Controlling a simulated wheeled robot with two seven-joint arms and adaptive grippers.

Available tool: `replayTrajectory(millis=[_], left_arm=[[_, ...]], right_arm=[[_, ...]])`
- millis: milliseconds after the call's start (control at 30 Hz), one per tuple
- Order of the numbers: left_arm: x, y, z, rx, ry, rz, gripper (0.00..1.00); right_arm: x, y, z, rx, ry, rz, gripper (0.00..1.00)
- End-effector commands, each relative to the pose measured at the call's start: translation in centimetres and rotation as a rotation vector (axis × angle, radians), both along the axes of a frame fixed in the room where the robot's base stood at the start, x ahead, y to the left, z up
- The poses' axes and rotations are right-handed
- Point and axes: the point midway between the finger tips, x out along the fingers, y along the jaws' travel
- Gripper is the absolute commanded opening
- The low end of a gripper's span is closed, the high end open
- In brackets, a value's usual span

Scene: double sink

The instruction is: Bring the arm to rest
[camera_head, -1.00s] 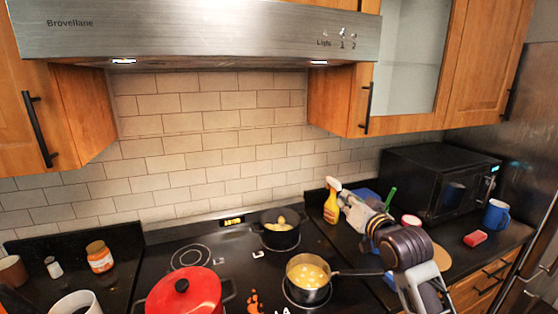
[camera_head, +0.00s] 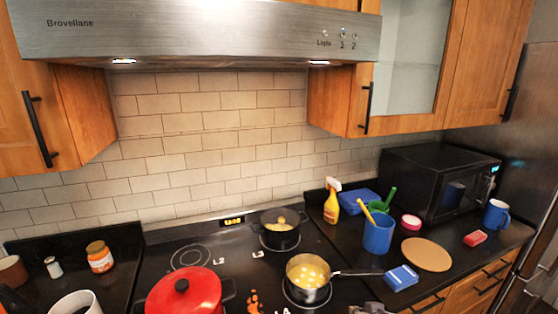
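Part of my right gripper (camera_head: 372,308) shows as a small grey shape at the bottom edge, right of the saucepan. Most of it and the rest of its arm are out of the frame. Whether its fingers are open or shut does not show, and I see nothing held in it. My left gripper is not clearly in view.
On the stove stand a red lidded pot (camera_head: 182,294), a saucepan with yellow food (camera_head: 308,279) and a black pot (camera_head: 280,233). On the right counter are a blue utensil cup (camera_head: 378,236), a spray bottle (camera_head: 331,206), a round board (camera_head: 426,254), a blue box (camera_head: 401,278) and a microwave (camera_head: 440,180).

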Motion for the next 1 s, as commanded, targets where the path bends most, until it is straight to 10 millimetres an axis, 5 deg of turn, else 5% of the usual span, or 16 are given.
replayTrajectory(millis=[400,900,1000], left_arm=[[0.0,0.0,0.0,0.0,0.0,0.0,0.0],[0.0,0.0,0.0,0.0,0.0,0.0,0.0],[0.0,0.0,0.0,0.0,0.0,0.0,0.0]], right_arm=[[-9.8,-1.0,-6.7,-0.112,0.269,0.066,0.0],[-16.0,-1.7,-9.3,-0.166,0.43,0.116,0.0],[-15.7,-1.7,-10.3,-0.168,0.434,0.118,0.0]])
